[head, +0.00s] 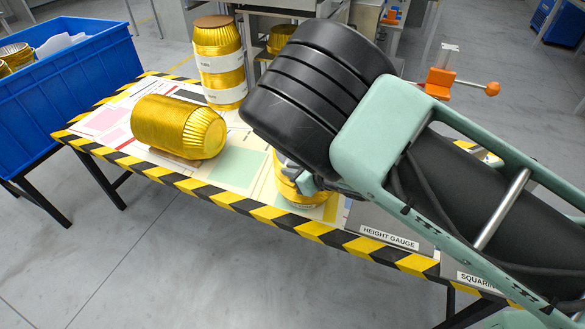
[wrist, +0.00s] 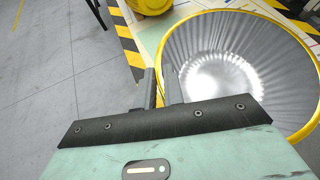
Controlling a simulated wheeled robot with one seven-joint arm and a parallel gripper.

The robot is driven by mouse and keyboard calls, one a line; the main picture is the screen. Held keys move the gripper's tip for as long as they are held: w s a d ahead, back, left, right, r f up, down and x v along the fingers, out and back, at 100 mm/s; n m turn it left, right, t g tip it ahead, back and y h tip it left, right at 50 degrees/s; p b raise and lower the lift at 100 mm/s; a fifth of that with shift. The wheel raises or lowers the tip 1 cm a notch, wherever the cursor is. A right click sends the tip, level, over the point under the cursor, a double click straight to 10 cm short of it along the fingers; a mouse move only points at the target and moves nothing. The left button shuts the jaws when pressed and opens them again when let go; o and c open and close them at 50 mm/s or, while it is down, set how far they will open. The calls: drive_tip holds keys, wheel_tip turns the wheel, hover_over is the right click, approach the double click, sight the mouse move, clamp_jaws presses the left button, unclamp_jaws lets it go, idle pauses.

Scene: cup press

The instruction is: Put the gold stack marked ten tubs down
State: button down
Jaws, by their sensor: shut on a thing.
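My gripper (wrist: 160,88) is shut on the wall of a gold stack (wrist: 240,65), with one finger outside the rim and one inside. The wrist view looks down into its ribbed silver inside and gold rim. In the head view this gold stack (head: 301,192) shows low behind my arm, near the table's front edge. My arm hides most of it, and I cannot read its marking or tell whether its base touches the table. Another gold stack (head: 165,122) lies on its side to the left. A taller gold stack (head: 216,45) with white labels stands upright behind it.
The table (head: 199,187) has a black-and-yellow striped edge and printed areas, one marked HEIGHT GAUGE (head: 389,237). A blue crate (head: 90,60) with gold tubs stands at the left. An orange clamp-like device (head: 441,82) is at the back right.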

drive_tip(key=shift+f+b, duration=0.35)
drive_tip(key=shift+b, duration=0.05)
drive_tip(key=c, duration=1.5)
unclamp_jaws()
drive_tip(key=shift+r, duration=0.1)
